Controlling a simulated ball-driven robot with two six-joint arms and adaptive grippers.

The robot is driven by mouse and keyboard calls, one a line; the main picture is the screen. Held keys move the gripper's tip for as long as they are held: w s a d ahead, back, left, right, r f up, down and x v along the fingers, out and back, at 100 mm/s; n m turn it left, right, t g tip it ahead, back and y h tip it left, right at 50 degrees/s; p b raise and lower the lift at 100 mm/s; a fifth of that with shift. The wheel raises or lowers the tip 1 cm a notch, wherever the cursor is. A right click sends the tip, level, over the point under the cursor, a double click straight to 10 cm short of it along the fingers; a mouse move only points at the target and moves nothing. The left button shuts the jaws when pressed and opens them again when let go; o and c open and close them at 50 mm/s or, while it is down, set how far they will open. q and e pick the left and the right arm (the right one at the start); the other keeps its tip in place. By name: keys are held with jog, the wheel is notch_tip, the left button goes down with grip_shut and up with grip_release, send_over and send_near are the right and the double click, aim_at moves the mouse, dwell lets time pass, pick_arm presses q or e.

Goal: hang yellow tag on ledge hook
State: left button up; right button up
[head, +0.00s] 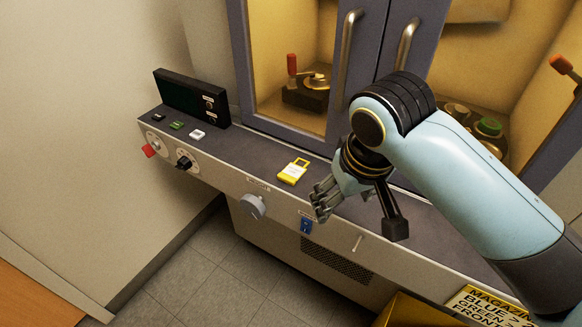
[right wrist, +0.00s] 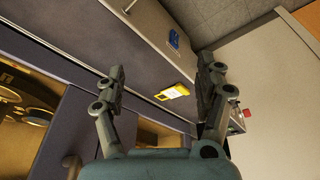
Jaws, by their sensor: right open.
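The yellow tag (head: 293,171), with a white label and a loop at one end, lies flat on the dark ledge (head: 241,151) in the head view. It also shows in the right wrist view (right wrist: 172,93), between and beyond the fingers. My right gripper (head: 322,200) is open and empty, just right of the tag and apart from it. Its two spread fingers show in the right wrist view (right wrist: 163,76). A thin pale hook (head: 356,243) sticks out from the ledge's front face, below and right of the gripper. My left gripper is not in view.
A grey knob (head: 252,206) and a blue switch (head: 306,226) sit on the front panel. A black box (head: 190,96), small buttons and a red knob (head: 149,151) are at the left. Glass doors with a tall handle (head: 347,50) stand behind the ledge.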

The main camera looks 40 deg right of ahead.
jog(key=w+d+m+g, duration=0.15)
jog(key=w+m, duration=0.35)
jog(key=w, duration=0.5)
jog(key=m, duration=0.5)
send_over(295, 170)
jog(key=f, duration=0.3)
jog(key=shift+w+a+f+g, duration=0.2)
jog(key=shift+w+a+g, duration=0.05)
jog(key=shift+a+g, duration=0.1)
jog(key=f, duration=0.5)
jog(key=shift+s+d+f+p, duration=0.2)
jog(key=shift+s+d+p, duration=0.05)
jog(key=shift+p, duration=0.05)
jog(key=c, duration=0.9)
